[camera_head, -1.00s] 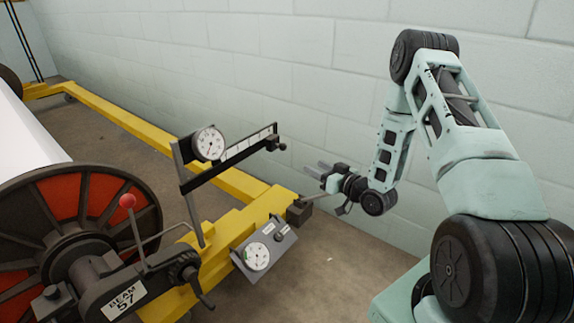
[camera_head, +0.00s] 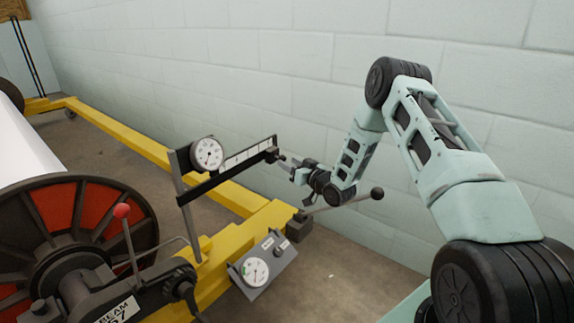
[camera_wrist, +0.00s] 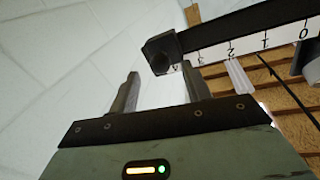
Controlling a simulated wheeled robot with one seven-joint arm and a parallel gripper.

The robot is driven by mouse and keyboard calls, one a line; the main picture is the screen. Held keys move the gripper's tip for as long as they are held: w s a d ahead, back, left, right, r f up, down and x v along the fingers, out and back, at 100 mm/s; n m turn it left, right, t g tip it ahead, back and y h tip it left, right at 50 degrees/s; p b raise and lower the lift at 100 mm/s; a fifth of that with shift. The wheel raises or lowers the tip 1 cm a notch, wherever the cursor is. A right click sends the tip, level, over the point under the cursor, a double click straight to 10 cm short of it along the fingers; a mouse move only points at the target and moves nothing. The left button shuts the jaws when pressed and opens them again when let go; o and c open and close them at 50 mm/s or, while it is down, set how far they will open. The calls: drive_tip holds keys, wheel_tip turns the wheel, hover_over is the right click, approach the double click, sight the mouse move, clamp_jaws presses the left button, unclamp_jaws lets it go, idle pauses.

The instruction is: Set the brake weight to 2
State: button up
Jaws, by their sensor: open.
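The scale beam (camera_head: 235,165) runs right from the round dial. It also shows in the wrist view (camera_wrist: 245,45), with marks 0 to about 4 along its white strip. A dark block with a round knob (camera_wrist: 161,54), which looks like the brake weight, sits at the beam's outer end beside the highest mark, past 3. It shows small in the head view (camera_head: 270,154). My gripper (camera_head: 290,167) is open just right of this end. In the wrist view, my gripper's two fingers (camera_wrist: 160,92) are apart, with the block beyond the gap between them. Contact cannot be told.
The round dial (camera_head: 207,154) stands on a post above the yellow frame (camera_head: 150,150). A lever with a black ball (camera_head: 377,193) sticks out below my wrist. A second gauge box (camera_head: 262,266), a red-knobbed lever (camera_head: 122,211) and the beam reel (camera_head: 60,225) are nearby. A pale wall (camera_head: 300,60) stands behind.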

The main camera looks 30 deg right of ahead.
drive_tip(key=shift+w+a, duration=0.2)
drive_tip(key=shift+w, duration=0.95)
clamp_jaws()
drive_tip(key=s+a+p, duration=0.1)
drive_tip(key=s+a, duration=0.2)
drive_tip(key=a, duration=0.6)
drive_tip(key=shift+s+a, duration=0.2)
drive_tip(key=shift+s, duration=0.1)
unclamp_jaws()
